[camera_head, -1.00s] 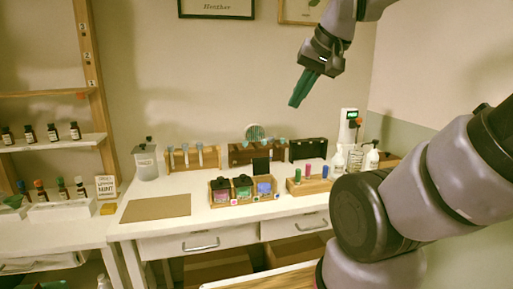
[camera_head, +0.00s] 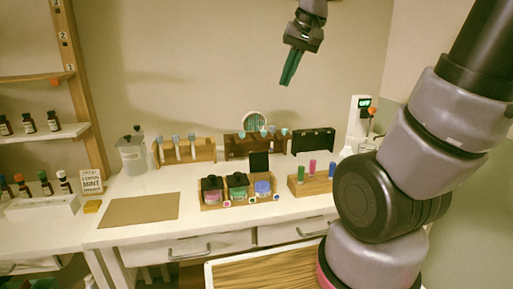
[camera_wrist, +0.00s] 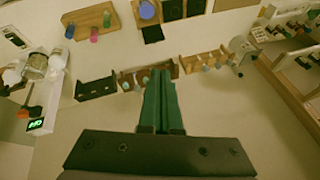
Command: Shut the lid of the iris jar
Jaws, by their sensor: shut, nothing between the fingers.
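Three jars stand in a small wooden tray (camera_head: 215,206) on the white desk. The right one, a blue-violet jar (camera_head: 262,188), has its black lid (camera_head: 259,161) open, standing upright behind it. It also shows in the wrist view (camera_wrist: 147,9), at the top edge, with its lid (camera_wrist: 152,34). I take it for the iris jar; its label is too small to read. The pink jar (camera_head: 212,196) and the green jar (camera_head: 238,191) have black lids shut. My gripper (camera_head: 285,83) is shut and empty, high above and behind the jars; its green fingers show in the wrist view (camera_wrist: 159,72).
Wooden racks of vials (camera_head: 186,152) and a black rack (camera_head: 313,141) stand behind the tray. A wooden block with coloured vials (camera_head: 316,184) is just right of it. A brown mat (camera_head: 140,210) lies left.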

